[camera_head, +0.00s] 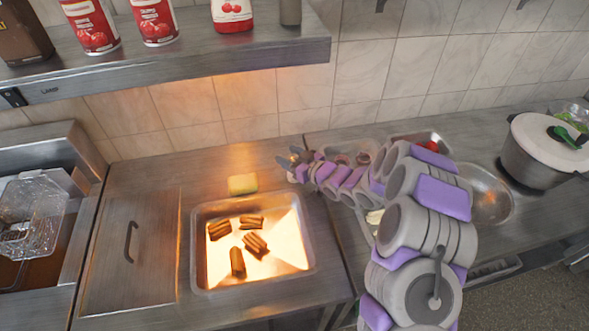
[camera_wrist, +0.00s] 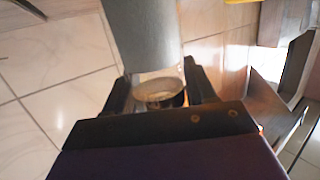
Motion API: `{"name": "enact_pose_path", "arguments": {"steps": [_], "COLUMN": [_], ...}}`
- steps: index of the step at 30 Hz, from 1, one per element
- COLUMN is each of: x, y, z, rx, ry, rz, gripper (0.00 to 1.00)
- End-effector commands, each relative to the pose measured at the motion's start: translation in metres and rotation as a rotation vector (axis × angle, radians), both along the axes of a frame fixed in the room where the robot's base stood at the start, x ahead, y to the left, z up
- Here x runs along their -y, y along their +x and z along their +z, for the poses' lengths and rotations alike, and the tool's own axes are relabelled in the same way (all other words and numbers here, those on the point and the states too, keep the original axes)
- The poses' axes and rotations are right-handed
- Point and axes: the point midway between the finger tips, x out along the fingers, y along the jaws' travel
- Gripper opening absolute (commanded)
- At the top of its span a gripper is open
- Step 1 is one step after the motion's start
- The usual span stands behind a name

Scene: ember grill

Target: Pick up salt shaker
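My gripper (camera_head: 292,159) is above the back of the counter near the tiled wall, to the right of a yellow block. In the wrist view, a grey cylinder with a pale, glassy round end (camera_wrist: 160,90) sits between my two dark fingers (camera_wrist: 158,93). It appears to be the salt shaker. The fingers look closed against both its sides. The body view shows only a small, unclear shape there, so I cannot tell whether it touches the counter.
A steel tray (camera_head: 200,262) with several browned pieces lies front left of my gripper, with the yellow block (camera_head: 243,184) behind it. A shelf (camera_head: 180,66) with cans overhangs the counter.

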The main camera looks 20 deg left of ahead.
Motion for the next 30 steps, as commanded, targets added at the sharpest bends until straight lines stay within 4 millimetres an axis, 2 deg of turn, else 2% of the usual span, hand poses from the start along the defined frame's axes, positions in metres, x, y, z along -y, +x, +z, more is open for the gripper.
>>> {"name": "enact_pose_path", "arguments": {"steps": [2,13,20,23,26,30], "x": [0.001,0.006,0.002,0.002,0.002,0.004], "y": [0.0,0.0,0.0,0.0,0.0,0.0], "z": [0.0,0.002,0.002,0.008,0.022,0.052], "rx": [0.0,0.0,0.0,0.001,0.001,0.004], "ry": [0.001,0.007,0.002,0.003,0.003,0.005], "rz": [0.0,-0.001,0.0,0.0,0.0,-0.001], "gripper": [0.48,0.12,0.11,0.11,0.11,0.11]}}
